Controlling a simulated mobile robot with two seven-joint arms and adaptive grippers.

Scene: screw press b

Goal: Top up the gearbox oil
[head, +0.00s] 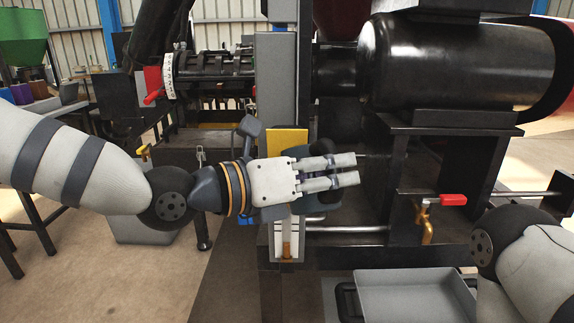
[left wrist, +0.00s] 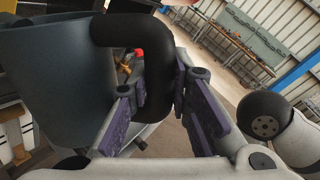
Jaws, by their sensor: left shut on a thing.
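My left gripper (head: 356,169) reaches in from the left in the head view, in front of the press frame. In the left wrist view its purple-padded fingers (left wrist: 163,100) are shut on the black handle of a blue-grey jug (left wrist: 62,80). In the head view the fingers and hand hide most of the jug, so its contents and spout cannot be seen. A level gauge with an amber column (head: 287,240) is on the grey post below the hand. My right gripper is out of view; only part of that arm shows at the lower right.
A large black motor (head: 455,62) sits on a black frame at the right. A brass valve (head: 426,228) with a red handle (head: 452,200) projects below it. A grey tray (head: 415,295) lies at the bottom. A red lever (head: 153,96) is at the left.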

